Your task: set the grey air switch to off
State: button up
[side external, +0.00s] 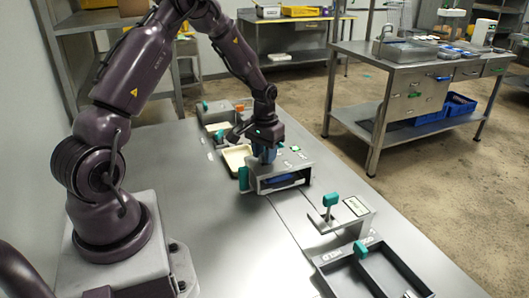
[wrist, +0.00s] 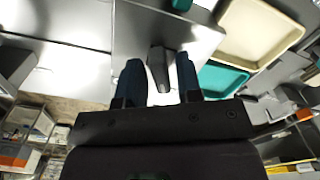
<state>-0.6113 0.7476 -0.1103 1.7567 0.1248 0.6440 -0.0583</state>
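My gripper (side external: 265,154) points down at the top of a grey box-shaped unit (side external: 289,171) in the side external view. In the wrist view my gripper (wrist: 158,80) has its two dark blue fingers apart, one on each side of a grey lever-like piece (wrist: 159,68). This looks like the grey air switch; no label on it is readable. A thin light gap seems to show beside it, and I cannot tell whether either finger touches it. In the side view the switch is hidden by the gripper, so its setting cannot be told.
A teal handle (side external: 243,178) is on the unit's left side. A cream tray (side external: 237,157) lies behind it. A bracket with a teal knob (side external: 331,200) and a dark compartmented tray (side external: 372,272) stand nearer on the bench. The bench between my base and the unit is clear.

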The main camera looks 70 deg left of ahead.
grip_shut()
jog(key=shift+m, duration=0.4)
jog(key=m, duration=0.4)
jog(key=shift+a+m, duration=0.1)
jog(key=shift+m, duration=0.3)
jog(key=m, duration=0.5)
jog(key=shift+a, duration=0.1)
jog(key=shift+m, duration=0.4)
jog(key=shift+o, duration=1.3)
grip_release()
jog(key=shift+r, duration=0.15)
